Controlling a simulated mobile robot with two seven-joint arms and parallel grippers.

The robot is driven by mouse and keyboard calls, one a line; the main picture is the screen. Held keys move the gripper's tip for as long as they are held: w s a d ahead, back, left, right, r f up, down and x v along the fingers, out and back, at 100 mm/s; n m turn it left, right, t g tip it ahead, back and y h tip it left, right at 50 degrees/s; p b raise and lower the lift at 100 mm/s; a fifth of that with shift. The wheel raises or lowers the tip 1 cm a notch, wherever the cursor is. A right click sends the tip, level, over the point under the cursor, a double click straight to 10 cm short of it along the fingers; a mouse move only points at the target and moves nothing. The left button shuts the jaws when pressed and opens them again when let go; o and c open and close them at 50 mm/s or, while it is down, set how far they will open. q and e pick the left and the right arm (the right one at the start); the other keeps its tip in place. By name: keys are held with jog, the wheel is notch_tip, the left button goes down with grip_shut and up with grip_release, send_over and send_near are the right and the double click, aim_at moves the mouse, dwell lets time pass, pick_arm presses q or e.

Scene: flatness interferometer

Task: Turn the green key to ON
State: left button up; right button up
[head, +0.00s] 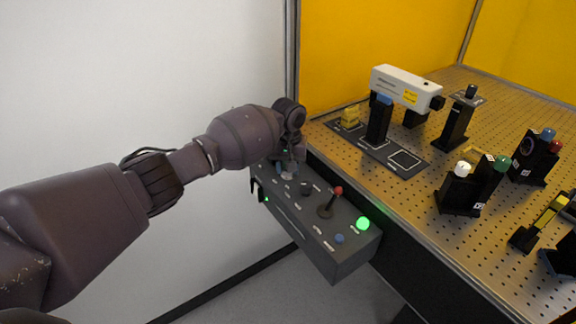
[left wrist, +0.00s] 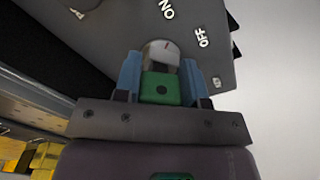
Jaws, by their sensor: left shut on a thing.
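The green key (left wrist: 160,89) sits between the two blue fingers of my left gripper (left wrist: 160,72) in the left wrist view. My left gripper is shut on it. The key meets a silver lock cylinder (left wrist: 158,52) with a small red mark on the side towards the ON label (left wrist: 167,9). The OFF label (left wrist: 203,38) is to the right of the cylinder. In the head view my left gripper (head: 287,167) is over the far left end of the dark control box (head: 345,264), and it mostly hides the key there. My right gripper is not in view.
The box carries a red-topped lever (head: 337,191), a lit green button (head: 363,223), a blue button (head: 339,239) and a black knob (head: 306,188). A perforated optics table (head: 480,255) with several mounts stands right of it. A white wall is at left.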

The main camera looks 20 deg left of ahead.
pick_arm(q)
jog(key=shift+s+f+n+p, duration=0.15)
jog(key=shift+f+n+p, duration=0.15)
jog(key=shift+n+p, duration=0.65)
jog(key=o, duration=0.8)
jog(key=shift+o, duration=0.9)
jog(key=shift+r, duration=0.15)
